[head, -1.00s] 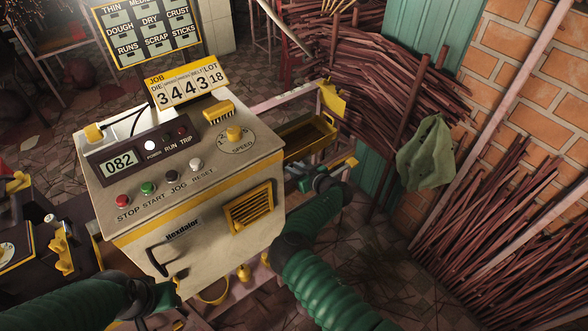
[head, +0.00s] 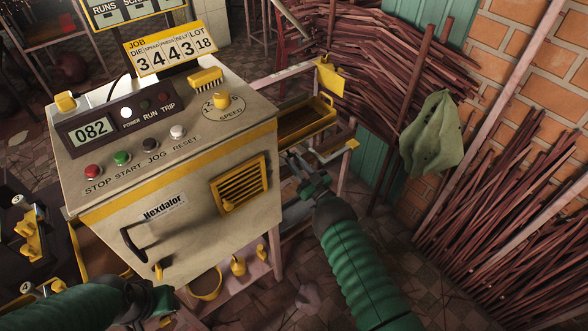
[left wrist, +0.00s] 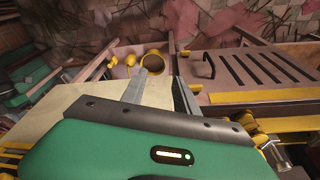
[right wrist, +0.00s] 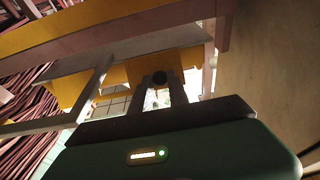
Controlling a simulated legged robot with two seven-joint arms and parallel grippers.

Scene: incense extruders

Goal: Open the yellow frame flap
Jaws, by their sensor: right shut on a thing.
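A yellow flap (head: 330,77) stands upright on the pale frame behind the machine in the head view. A smaller yellow piece (head: 352,144) is on the lower frame bar, and I cannot tell which of them the task means. My right gripper (head: 295,160) reaches in beside the frame, under the yellow tray.
The beige machine (head: 110,215) with buttons and a yellow vent (head: 240,184) stands left of my right arm. A yellow tray (head: 308,122) lies above my right gripper. Stick bundles (head: 510,215) and a green cloth (head: 432,135) are at right.

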